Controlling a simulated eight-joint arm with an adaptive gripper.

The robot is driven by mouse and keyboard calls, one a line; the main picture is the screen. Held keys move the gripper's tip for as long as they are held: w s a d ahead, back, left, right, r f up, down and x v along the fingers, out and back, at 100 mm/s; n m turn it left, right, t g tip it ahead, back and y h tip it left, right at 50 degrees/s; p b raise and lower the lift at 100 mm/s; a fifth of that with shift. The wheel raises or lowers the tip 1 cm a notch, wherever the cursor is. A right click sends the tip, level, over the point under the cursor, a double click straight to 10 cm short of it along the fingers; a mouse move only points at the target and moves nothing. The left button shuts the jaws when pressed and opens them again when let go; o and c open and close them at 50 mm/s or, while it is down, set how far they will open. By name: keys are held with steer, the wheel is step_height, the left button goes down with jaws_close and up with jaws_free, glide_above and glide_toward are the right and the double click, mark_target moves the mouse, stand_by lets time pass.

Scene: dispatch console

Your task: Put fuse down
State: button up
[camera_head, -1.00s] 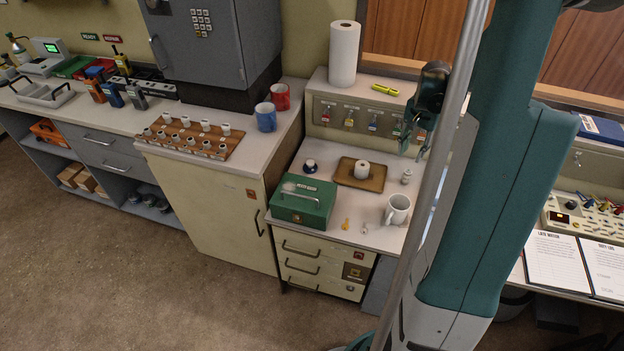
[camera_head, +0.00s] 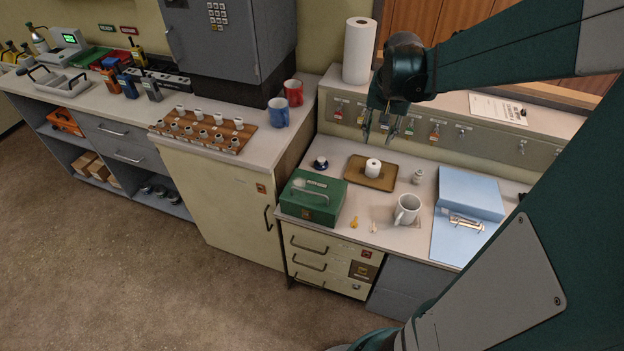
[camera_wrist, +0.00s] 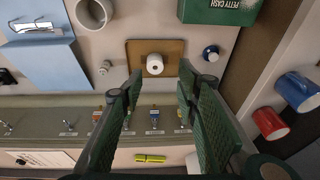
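A short white cylinder, which looks like the fuse (camera_head: 372,166), stands upright on a brown tray (camera_head: 357,181) on the low counter. In the wrist view the white cylinder (camera_wrist: 155,64) shows its round end, on the tray (camera_wrist: 133,48). My gripper (camera_head: 379,137) is above the counter, behind and above the tray. In the wrist view my gripper (camera_wrist: 160,80) has its two fingers spread, with nothing between them. Other white pieces stand in rows on a wooden rack (camera_head: 181,143) at left; I cannot tell whether these are fuses too.
A green cash box (camera_head: 312,199), small blue-and-white pot (camera_head: 320,163), white mug (camera_head: 407,209), small pale object (camera_head: 417,176) and blue folder (camera_head: 470,190) surround the tray. Keys hang on the panel (camera_head: 465,134) behind. A paper roll (camera_head: 359,50) stands on the ledge. Two mugs (camera_head: 278,112) stand at left.

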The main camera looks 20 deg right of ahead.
steer(key=s+a+r+n+t, duration=0.1)
steer(key=s+a+r+n, duration=0.1)
steer(key=a, duration=0.7)
steer(key=s+a+r+n+t, duration=0.2)
steer(key=s+a+n, duration=0.2)
steer(key=s+a, duration=0.3)
steer(key=s+a+r+n+t+y, duration=0.1)
steer(key=s+a+r+n+t, duration=0.1)
steer(key=a, duration=1)
steer(key=shift+s+a+r+n, duration=0.2)
steer(key=shift+s+n, duration=0.3)
steer(key=shift+s, duration=0.9)
